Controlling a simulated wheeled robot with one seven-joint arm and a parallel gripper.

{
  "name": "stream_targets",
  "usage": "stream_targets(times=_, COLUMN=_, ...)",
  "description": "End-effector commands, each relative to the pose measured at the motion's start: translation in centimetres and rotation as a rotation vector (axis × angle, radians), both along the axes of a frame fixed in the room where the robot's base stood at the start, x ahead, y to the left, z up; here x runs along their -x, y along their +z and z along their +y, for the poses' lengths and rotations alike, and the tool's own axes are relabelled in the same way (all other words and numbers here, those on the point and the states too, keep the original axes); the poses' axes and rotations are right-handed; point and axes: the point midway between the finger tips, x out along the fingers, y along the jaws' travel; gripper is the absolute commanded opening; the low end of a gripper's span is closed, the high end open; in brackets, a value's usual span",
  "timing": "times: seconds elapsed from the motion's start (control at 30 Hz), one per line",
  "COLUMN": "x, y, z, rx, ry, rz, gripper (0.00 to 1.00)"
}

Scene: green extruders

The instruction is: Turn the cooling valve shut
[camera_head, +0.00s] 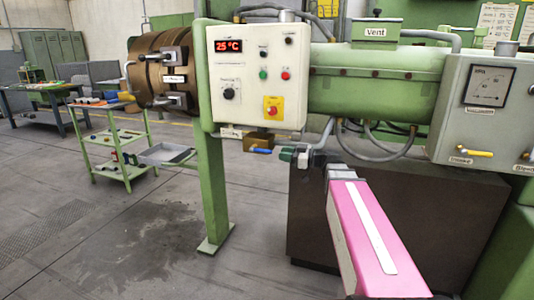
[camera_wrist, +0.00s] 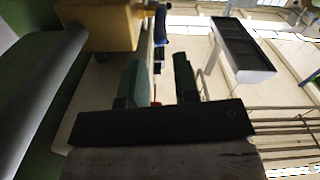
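A valve with a blue handle (camera_head: 264,151) sits under the control box in the head view, on a brass-coloured body (camera_head: 259,141). In the wrist view the blue handle (camera_wrist: 162,27) stands just beyond my fingertips, roughly in line with the gap between them, beside the yellow-brass body (camera_wrist: 97,27). My gripper (camera_head: 284,155) is just right of the handle. In the wrist view its two green fingers (camera_wrist: 160,62) are apart with nothing between them. No label naming the valve can be read. A yellow lever (camera_head: 474,152) is on the grey gauge box at right.
The control box (camera_head: 258,76) reads 25 °C and hangs above the valve. A green post (camera_head: 211,190) stands left of it. A grey tray (camera_head: 166,154) sits behind the post, beside a green cart (camera_head: 120,145). Grey hoses (camera_head: 375,155) hang above my arm.

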Motion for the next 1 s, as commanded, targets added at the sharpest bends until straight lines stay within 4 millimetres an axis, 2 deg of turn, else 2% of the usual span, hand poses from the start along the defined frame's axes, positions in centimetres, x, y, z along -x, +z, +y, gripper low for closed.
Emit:
stream_targets(times=0.3, x=-1.9, y=-0.1, z=5.1, rx=0.001, ry=0.002, rz=0.002, gripper=0.28)
stream_targets(times=0.5, x=-2.7, y=-0.1, z=7.4, rx=0.001, ry=0.000, rz=0.003, gripper=0.28)
stream_targets(times=0.7, x=-3.0, y=-0.1, z=8.3, rx=0.001, ry=0.000, rz=0.003, gripper=0.28)
stream_targets(times=0.97, x=-3.0, y=-0.1, z=8.4, rx=0.001, ry=-0.001, rz=0.003, gripper=0.28)
stream_targets(times=1.0, x=-3.0, y=-0.1, z=8.3, rx=0.001, ry=-0.001, rz=0.003, gripper=0.15)
